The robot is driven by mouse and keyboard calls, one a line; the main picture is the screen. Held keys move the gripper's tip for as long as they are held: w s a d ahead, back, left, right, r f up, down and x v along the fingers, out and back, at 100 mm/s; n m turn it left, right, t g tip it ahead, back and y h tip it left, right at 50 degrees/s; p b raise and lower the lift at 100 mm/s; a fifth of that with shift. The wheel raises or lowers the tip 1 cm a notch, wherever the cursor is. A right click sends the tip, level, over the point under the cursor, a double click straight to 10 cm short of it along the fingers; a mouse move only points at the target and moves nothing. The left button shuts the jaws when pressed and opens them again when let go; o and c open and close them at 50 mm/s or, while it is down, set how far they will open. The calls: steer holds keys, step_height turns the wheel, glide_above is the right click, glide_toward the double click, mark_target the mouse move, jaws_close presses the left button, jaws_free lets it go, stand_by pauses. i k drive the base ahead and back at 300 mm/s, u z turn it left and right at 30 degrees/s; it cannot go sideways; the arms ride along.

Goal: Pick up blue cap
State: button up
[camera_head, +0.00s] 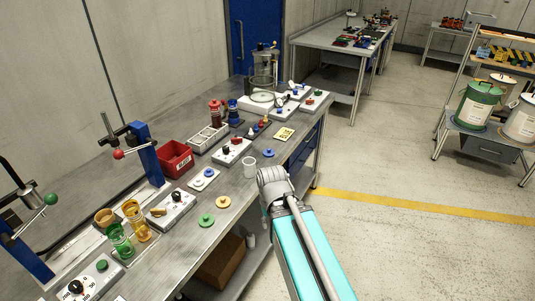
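A small round blue cap (269,153) lies flat on the grey workbench (255,190), close to its right edge. It stands apart from the things around it. My arm reaches up from the bottom of the picture, and its grey joint shows just below the blue cap, over the bench edge. My gripper cannot be made out; it seems hidden behind or beyond that joint. A yellow cap (223,202) and a green cap (206,220) lie flat on the bench further left and nearer.

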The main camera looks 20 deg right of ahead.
mark_target(269, 153)
steer(key=k, duration=1.3)
steer(key=u, duration=0.3)
steer(key=i, duration=1.3)
steer(key=z, duration=0.65)
steer(key=i, duration=0.6)
steer(key=z, duration=0.5)
